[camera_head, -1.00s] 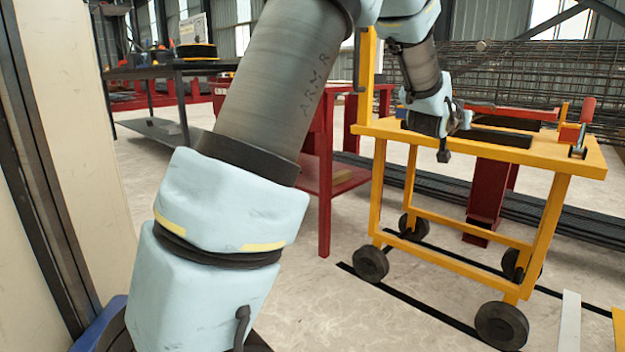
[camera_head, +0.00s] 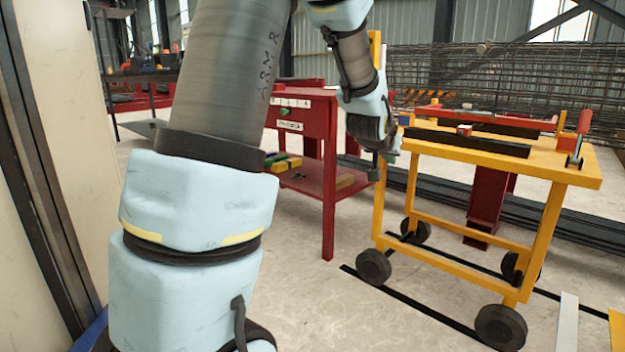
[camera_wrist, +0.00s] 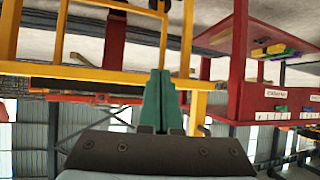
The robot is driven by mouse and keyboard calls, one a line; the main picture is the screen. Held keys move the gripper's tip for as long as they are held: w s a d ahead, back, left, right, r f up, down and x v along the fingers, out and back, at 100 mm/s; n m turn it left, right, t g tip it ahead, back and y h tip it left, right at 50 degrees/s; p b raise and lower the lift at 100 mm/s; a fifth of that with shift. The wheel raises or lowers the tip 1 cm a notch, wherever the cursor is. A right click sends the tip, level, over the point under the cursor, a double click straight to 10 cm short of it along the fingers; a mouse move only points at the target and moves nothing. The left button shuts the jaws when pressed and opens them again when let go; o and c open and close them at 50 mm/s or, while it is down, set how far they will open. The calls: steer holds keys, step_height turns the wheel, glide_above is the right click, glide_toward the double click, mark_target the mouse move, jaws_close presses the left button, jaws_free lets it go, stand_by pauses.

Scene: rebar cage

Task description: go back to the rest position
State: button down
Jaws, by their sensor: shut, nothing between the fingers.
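My gripper shows in the wrist view (camera_wrist: 160,82) with its two green fingers pressed together and nothing between them. In the head view my wrist hangs in front of the left end of the yellow cart (camera_head: 560,165), and the fingertips are hard to make out there. The cart also shows in the wrist view (camera_wrist: 95,72), where the picture is upside down. I cannot tell from these views whether the fingers touch anything.
A red workbench (camera_head: 305,115) with a lower shelf stands just left of the cart. A dark bar (camera_head: 465,140) and a red tool lie on the cart top. A rebar cage (camera_head: 480,75) is behind.

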steer(key=s+a+f+n+g+y+p, duration=0.15)
steer(key=s+a, duration=0.25)
steer(key=a, duration=0.4)
steer(key=s+a+f+n+g+y+p, duration=0.1)
steer(key=s+a+f+g+y+p, duration=0.2)
steer(key=a, duration=0.5)
steer(key=s+a+f+n+g+p, duration=0.1)
steer(key=s+a+g, duration=0.1)
steer(key=s+a, duration=0.45)
steer(key=s+a+f+n+g, duration=0.1)
steer(key=s+a+g, duration=0.15)
steer(key=s, duration=0.65)
step_height(320, 180, up, 38)
steer(key=p, duration=3.8)
steer(key=shift+s+a+y, duration=0.35)
steer(key=shift+a+y, duration=0.05)
steer(key=shift+y, duration=0.05)
